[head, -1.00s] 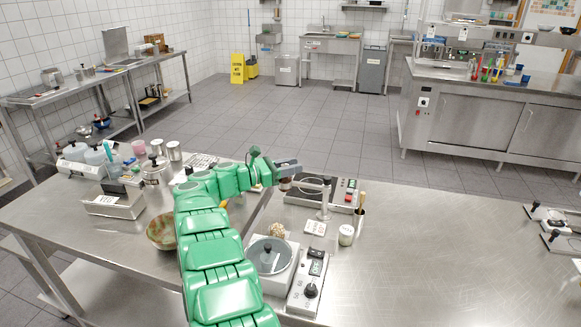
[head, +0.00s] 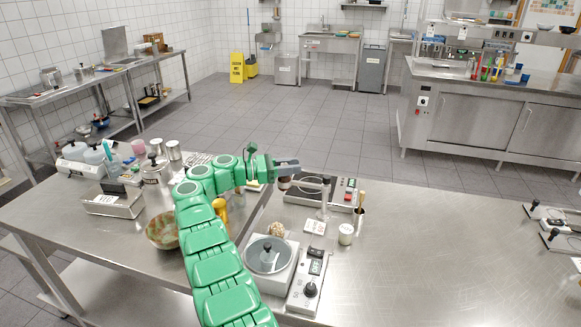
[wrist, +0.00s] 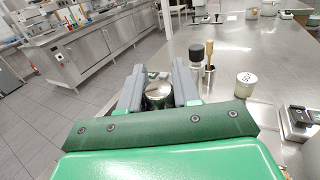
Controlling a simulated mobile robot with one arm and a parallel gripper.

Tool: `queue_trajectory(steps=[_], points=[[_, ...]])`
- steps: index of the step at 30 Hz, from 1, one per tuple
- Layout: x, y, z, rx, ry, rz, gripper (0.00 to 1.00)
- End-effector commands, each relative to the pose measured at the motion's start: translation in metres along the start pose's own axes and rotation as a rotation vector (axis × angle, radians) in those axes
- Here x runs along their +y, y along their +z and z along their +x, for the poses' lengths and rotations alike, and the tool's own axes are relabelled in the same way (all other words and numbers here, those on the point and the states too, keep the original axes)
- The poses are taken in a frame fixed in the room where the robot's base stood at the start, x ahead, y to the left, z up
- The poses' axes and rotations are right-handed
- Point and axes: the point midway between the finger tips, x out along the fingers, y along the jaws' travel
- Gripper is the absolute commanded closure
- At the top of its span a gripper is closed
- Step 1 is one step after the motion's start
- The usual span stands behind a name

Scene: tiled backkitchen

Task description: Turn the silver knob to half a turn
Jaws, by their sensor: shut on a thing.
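The knob's rounded metal face shows between the fingers. In the head view the knob (head: 284,184) shows only as a small part under the fingertips. Its turn angle cannot be read.
A white device with a glass lid (head: 268,256) and a black-knobbed box (head: 307,290) are nearer. The table's right side is largely clear.

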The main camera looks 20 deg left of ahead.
Motion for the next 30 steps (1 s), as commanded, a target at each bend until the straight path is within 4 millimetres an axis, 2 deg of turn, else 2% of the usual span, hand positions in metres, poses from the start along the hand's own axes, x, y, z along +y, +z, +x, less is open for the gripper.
queue_trajectory(steps=[25,26,29,30], points=[[-0.001,0.0011,0.0016,0.0,-0.035,0.001,0.99],[-0.0009,0.0011,0.0017,0.0,-0.035,0.001,0.65],[-0.0009,0.0009,0.0015,0.0,-0.034,0.001,0.5],[-0.0009,0.0008,0.0013,0.0,-0.034,0.001,0.48]])
